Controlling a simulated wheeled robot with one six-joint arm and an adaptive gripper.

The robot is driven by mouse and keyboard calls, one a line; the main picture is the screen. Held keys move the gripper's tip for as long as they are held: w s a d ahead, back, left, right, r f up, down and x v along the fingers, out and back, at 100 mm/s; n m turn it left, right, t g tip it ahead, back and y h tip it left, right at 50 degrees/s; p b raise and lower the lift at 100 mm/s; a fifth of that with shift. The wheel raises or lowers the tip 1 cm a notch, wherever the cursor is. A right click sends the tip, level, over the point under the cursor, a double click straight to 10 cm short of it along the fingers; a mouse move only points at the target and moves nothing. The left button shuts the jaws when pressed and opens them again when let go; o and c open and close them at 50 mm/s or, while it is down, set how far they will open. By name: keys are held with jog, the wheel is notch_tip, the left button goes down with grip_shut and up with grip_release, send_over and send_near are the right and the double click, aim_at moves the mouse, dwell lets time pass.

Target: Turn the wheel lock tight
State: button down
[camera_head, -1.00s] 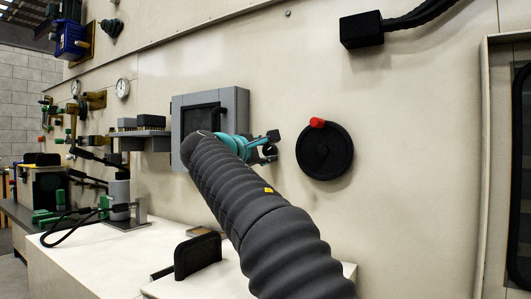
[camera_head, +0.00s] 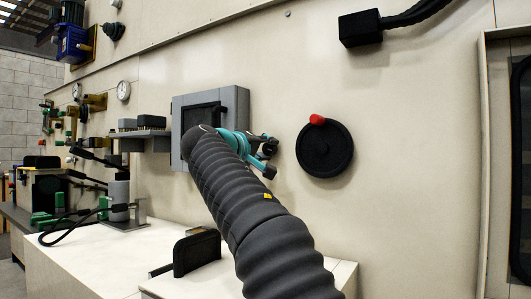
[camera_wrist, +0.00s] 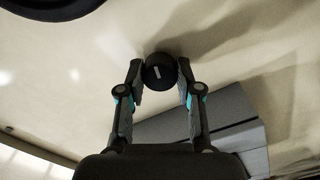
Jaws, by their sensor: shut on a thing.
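The wheel lock looks like a small black round knob (camera_wrist: 158,72) on the cream wall, with a short white mark on its face that stands slightly tilted in the wrist view. My gripper (camera_wrist: 160,80) is shut on this knob, one finger on each side. In the head view my gripper (camera_head: 268,156) is at the wall, left of the black handwheel (camera_head: 325,155). The knob cannot be made out there between the dark fingers. The handwheel has a red handle (camera_head: 317,119) at its top and shows partly at the wrist view's upper left.
A grey framed box (camera_head: 240,105) on the wall is close behind and left of my gripper. A black box with a cable (camera_head: 361,29) is above right. A shelf (camera_head: 150,144) and a white bench (camera_head: 80,265) lie left.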

jog(key=shift+m, duration=1.2)
jog(key=shift+b, duration=0.3)
jog(key=c, duration=0.8)
grip_release()
jog(key=shift+o, duration=0.2)
jog(key=v, duration=1.2)
